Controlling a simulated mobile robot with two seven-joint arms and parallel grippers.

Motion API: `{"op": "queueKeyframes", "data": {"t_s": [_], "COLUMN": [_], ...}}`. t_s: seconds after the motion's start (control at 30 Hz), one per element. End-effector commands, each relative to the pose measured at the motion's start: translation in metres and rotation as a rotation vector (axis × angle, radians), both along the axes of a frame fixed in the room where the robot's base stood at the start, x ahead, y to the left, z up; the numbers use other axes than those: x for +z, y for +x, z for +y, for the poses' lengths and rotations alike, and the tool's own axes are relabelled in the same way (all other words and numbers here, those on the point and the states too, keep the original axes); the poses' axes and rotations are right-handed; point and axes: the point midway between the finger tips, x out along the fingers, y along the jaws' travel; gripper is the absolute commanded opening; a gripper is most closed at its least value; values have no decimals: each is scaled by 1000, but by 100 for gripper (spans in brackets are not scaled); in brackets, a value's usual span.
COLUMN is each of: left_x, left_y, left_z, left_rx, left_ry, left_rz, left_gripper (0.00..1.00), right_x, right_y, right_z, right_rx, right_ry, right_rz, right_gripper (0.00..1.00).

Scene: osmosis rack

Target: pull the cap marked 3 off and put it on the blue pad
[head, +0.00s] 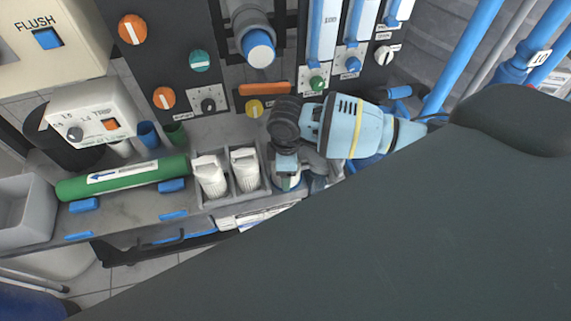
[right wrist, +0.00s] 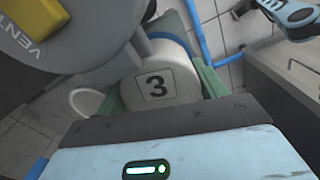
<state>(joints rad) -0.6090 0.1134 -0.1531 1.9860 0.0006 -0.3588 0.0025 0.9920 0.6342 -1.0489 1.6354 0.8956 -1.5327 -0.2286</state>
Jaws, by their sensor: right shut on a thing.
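The white cap marked 3 (right wrist: 157,85) fills the middle of the right wrist view, its number facing the camera and a blue band at its far side. My right gripper (right wrist: 161,90) is shut on it, with a green finger on each side. I cannot tell whether the cap is still seated. In the head view my right gripper (head: 287,168) points down at the shelf beside two white ribbed pieces; the cap is mostly hidden there. A light blue part (right wrist: 292,12) at the upper right of the wrist view looks like my left gripper, cut off. Several small blue pieces show; I cannot tell which is the pad.
A green cylinder (head: 122,178) lies on the shelf at left, by a grey bin (head: 25,210). White ribbed pieces (head: 210,176) stand in a grey holder. A yellow knob (right wrist: 28,18) marked VENT is close to the cap. Blue pipes (head: 465,55) stand at right.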

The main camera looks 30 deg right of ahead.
Motion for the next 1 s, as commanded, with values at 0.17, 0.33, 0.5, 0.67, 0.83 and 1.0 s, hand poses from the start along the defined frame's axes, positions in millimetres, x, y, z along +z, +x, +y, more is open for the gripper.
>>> {"op": "queueKeyframes", "data": {"t_s": [0.17,0.33,0.5,0.67,0.83,1.0], "left_x": [0,1,1,1,1,1], "left_y": [1,1,1,1,1,1], "left_z": [0,0,0,0,0,0], "left_rx": [-1,-1,-1,-1,-1,-1], "left_ry": [0,0,0,0,0,0], "left_rz": [-1,-2,-2,-2,-2,-2], "left_gripper": [36,36,36,36,36,36], "right_x": [0,0,0,0,-1,-1], "right_y": [0,0,0,0,0,0], "right_z": [0,0,0,0,0,0], "right_rx": [0,0,0,0,0,0], "right_ry": [0,0,0,0,-1,-1], "right_rz": [-1,-1,-1,-1,0,0], "right_gripper": [32,76,96,96,85,85]}}
